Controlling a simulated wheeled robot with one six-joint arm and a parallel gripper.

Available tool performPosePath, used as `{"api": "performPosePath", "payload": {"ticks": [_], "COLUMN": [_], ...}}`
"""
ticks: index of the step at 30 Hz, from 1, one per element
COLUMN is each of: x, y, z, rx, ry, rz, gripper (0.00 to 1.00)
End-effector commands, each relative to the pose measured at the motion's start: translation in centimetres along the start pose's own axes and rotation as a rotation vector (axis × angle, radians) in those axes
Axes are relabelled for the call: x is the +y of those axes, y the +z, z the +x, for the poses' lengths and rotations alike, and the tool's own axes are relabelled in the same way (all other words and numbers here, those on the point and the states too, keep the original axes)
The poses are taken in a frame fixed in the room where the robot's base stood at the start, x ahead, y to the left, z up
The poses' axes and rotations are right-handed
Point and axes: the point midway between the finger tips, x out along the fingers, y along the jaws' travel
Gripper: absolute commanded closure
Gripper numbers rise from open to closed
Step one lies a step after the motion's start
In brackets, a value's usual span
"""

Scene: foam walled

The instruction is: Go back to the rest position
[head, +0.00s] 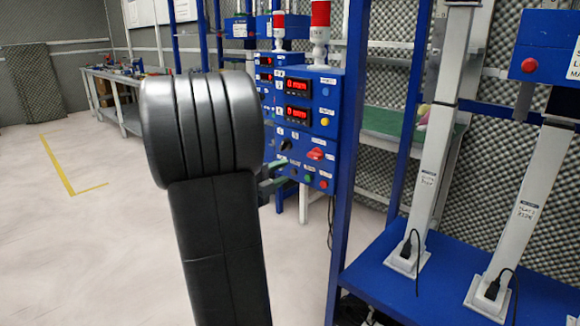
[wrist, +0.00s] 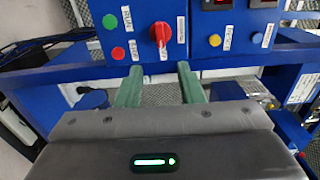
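My gripper (wrist: 160,82) shows two green fingers in the wrist view, spread apart with nothing between them. The fingers point at the blue control panel (wrist: 120,20), just below its red rotary switch (wrist: 161,34). I cannot tell the exact gap to the panel; no finger is on the switch. In the head view my gripper (head: 276,178) shows only in part beside the panel (head: 329,92), the rest hidden behind my black arm. The red switch (head: 315,154) also shows there.
Green (wrist: 109,22) and red (wrist: 118,53) buttons sit left of the switch, a yellow one (wrist: 214,40) right. A blue post (head: 352,150) and blue bench (head: 440,285) with white columns stand at the right. The pale floor (head: 90,240) at left is clear.

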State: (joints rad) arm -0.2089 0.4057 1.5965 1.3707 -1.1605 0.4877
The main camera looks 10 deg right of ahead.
Motion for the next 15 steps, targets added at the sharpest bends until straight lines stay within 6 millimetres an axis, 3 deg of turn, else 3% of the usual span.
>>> {"api": "performPosePath", "payload": {"ticks": [15], "x": [0.02], "y": [-0.05], "z": [-0.2], "rx": [0.002], "ry": [-0.001], "rz": [0.001], "gripper": [0.65]}}
